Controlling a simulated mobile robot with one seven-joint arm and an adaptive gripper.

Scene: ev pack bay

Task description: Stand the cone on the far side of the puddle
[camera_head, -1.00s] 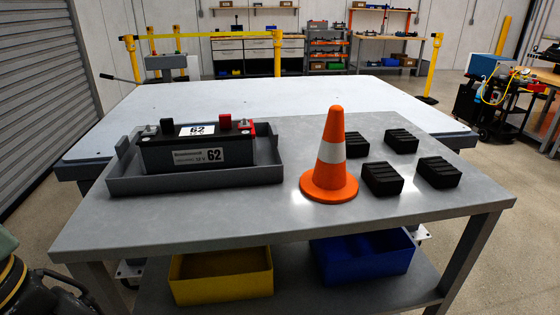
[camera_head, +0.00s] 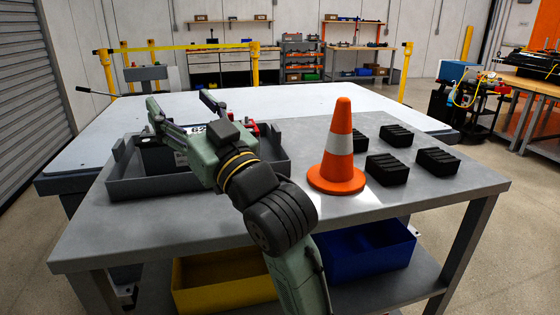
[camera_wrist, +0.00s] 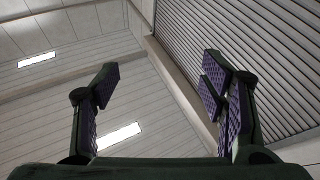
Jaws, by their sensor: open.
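The orange cone (camera_head: 338,158) with a white band stands upright on the grey metal table (camera_head: 220,232), right of the middle. My gripper (camera_head: 182,108) is raised over the battery and tray at the left, its fingers spread and empty. It is well left of the cone, not touching it. In the wrist view my gripper (camera_wrist: 160,85) shows open fingers with only wall, ceiling and shutter beyond. I cannot make out a puddle in either view.
The battery (camera_head: 178,155) sits in a grey tray (camera_head: 140,188), partly hidden by my arm. Several black ribbed blocks (camera_head: 388,168) lie right of the cone. A yellow bin (camera_head: 215,280) and a blue bin (camera_head: 365,255) are on the lower shelf. A large pale platform (camera_head: 290,103) lies behind.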

